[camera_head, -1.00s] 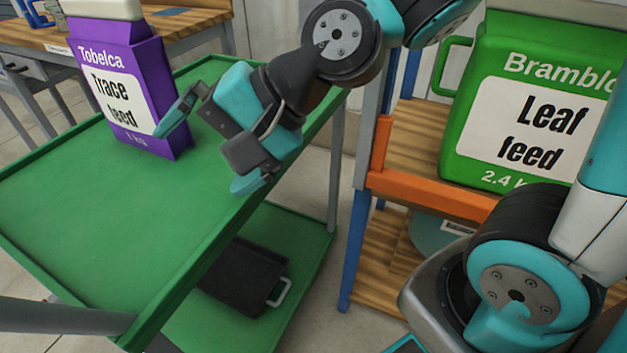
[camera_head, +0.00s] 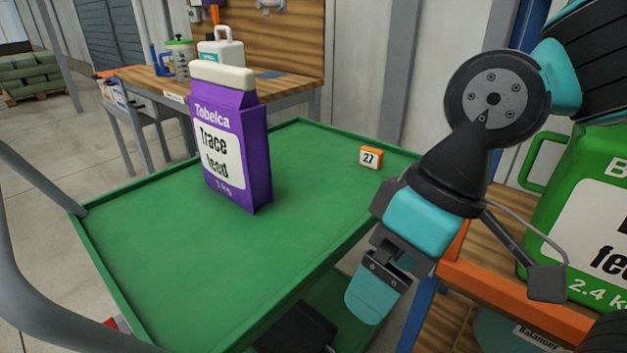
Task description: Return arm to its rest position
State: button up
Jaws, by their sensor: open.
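My gripper (camera_head: 372,290) hangs from my arm at the right of the picture, in front of the green cart's right edge and left of the orange-edged shelf. It points down and is empty. One teal finger shows clearly; the other is hidden or hard to make out. The purple Tobelca Trace feed carton (camera_head: 232,140) stands upright on the green cart top (camera_head: 170,270), apart from my gripper.
A small orange and white block marked 27 (camera_head: 370,157) sits at the cart's back right. A green Leaf feed container (camera_head: 590,205) stands on the shelf with an orange edge (camera_head: 500,300). A wooden bench (camera_head: 160,80) is behind. The cart's front is clear.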

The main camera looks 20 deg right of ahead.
notch_tip(320, 180, up, 20)
jog(key=p, duration=1.8)
jog(key=shift+f+p, duration=0.2)
jog(key=shift+p, duration=0.1)
